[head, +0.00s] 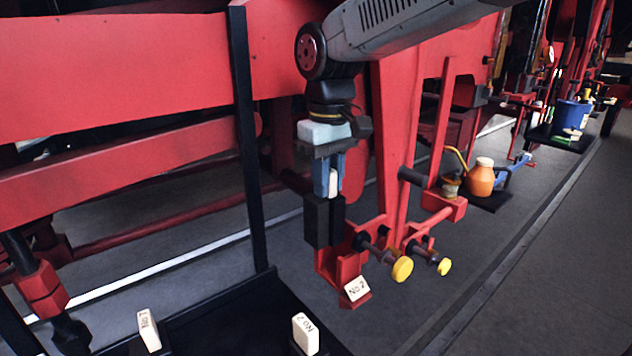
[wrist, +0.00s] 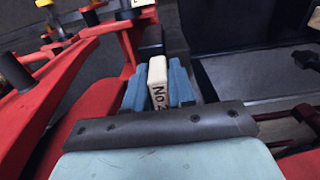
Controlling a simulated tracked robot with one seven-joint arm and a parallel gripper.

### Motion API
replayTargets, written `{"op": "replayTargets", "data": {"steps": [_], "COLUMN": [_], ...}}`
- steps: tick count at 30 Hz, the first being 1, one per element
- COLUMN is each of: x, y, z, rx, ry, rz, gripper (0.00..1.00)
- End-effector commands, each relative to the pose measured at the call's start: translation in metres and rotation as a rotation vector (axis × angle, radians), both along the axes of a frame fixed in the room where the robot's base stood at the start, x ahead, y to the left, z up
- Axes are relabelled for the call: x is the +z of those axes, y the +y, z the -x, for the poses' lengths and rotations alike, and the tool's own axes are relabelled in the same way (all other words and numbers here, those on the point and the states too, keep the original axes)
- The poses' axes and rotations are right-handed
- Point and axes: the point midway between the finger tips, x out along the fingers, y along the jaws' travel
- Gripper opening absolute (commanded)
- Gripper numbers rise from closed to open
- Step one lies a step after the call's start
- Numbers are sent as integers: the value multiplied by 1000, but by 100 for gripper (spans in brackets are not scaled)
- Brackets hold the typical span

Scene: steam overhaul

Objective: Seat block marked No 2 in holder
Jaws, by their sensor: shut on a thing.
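My gripper (head: 329,188) is shut on the block marked No 2, with its blue fingers on either side of the block's pale upper part (wrist: 158,82). In the wrist view the pale part reads "No 2". The block's dark body (head: 324,220) hangs upright below the fingers. The red holder (head: 328,266) carries a white No 2 plate (head: 357,288) at its lower front. The dark body's lower end is at the holder's top edge in the head view. I cannot tell whether it is inside or just above.
A black tray (head: 232,318) in front holds two more pale-topped blocks (head: 148,331), (head: 305,334). Yellow-ended pins (head: 402,269) stick out right of the holder. Red beams stand close behind. An orange jug (head: 480,178) stands farther right. The grey floor at right is clear.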

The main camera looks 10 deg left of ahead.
Motion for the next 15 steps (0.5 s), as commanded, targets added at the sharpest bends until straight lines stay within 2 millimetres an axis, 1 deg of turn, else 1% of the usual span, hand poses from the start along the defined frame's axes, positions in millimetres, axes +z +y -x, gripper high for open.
{"op": "replayTargets", "data": {"steps": [10, 15], "x": [1, -10], "y": [-17, -17], "z": [-20, -20], "rx": [-1, 0], "ry": [-1, 0], "rz": [-2, 0], "gripper": [0, 0]}}
